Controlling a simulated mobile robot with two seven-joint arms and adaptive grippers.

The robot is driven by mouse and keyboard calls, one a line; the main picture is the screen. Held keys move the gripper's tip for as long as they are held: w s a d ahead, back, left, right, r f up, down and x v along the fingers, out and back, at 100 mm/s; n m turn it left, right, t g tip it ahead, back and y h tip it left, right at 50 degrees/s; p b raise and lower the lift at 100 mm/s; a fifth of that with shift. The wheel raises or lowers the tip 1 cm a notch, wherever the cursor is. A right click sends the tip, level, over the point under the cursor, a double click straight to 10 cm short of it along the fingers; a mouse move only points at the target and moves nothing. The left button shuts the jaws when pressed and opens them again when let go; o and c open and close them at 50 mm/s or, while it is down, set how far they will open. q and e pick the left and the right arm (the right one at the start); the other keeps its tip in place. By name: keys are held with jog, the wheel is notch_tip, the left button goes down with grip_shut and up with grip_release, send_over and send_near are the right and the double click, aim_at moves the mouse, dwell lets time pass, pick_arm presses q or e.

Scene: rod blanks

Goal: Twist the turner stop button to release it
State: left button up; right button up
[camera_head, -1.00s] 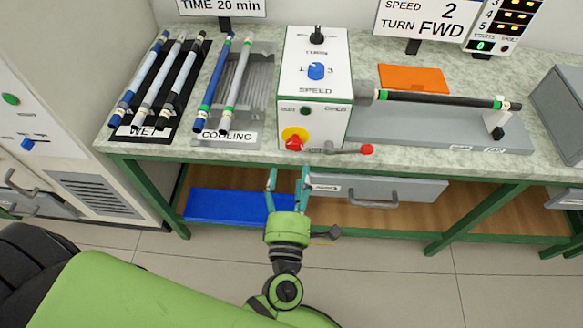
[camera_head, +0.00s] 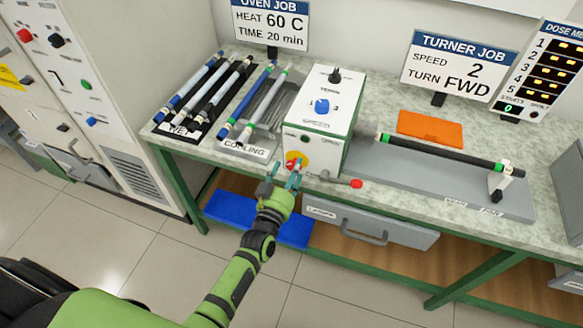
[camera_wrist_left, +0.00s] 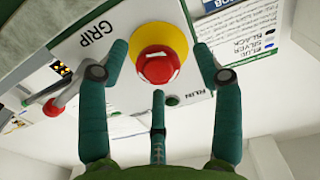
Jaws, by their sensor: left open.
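The turner (camera_head: 322,112) is a white and green box on the bench. Its stop button (camera_head: 293,161) is a red knob on a yellow disc, low on the front face. In the left wrist view the red knob (camera_wrist_left: 157,67) shows large, with the yellow disc (camera_wrist_left: 160,38) behind it. My left gripper (camera_head: 285,175) is open just in front of the button. In the wrist view its fingers (camera_wrist_left: 160,62) stand to either side of the knob, with visible gaps and no clear contact. My right gripper is not in view.
A lever with a red tip (camera_head: 356,184) juts out right of the button. A black rod (camera_head: 450,154) runs from the turner to a white support. Racks of rods (camera_head: 205,95) lie left. A drawer (camera_head: 375,225) is under the bench.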

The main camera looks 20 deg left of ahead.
pick_arm(q)
jog(key=shift+w+d, duration=0.1)
jog(key=shift+w, duration=0.35)
jog(key=c, duration=1.2)
jog(key=shift+m, duration=0.3)
jog(key=o, duration=1.2)
jog(key=shift+r, duration=0.1)
jog(key=s, duration=1.2)
jog(key=shift+a, duration=0.2)
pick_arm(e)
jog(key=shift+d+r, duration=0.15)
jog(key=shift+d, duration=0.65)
